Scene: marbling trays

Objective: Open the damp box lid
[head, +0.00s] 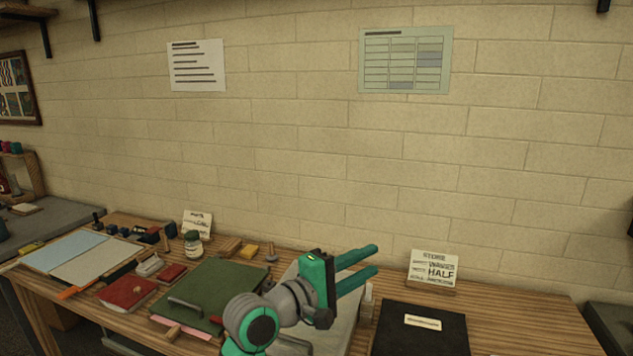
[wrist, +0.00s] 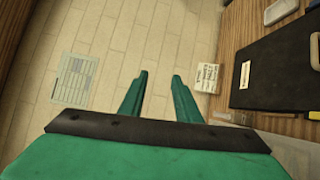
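A flat black box (head: 421,335) with a cream label on its top is at the front right of the wooden table. It looks like the damp box, but the label is too small to read. Its top looks shut. In the wrist view the black box (wrist: 275,75) is at the right, off to the side of my fingers. My gripper (head: 374,260) is above the table, left of the box and higher than it. Its two green fingers are apart with nothing between them; they also show in the wrist view (wrist: 161,76).
A card sign (head: 433,268) stands behind the black box. A green board (head: 218,288) with a grey handle lies left of my arm. A pale sheet or tray (head: 345,330) is partly hidden by my arm. The table right of the box is clear.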

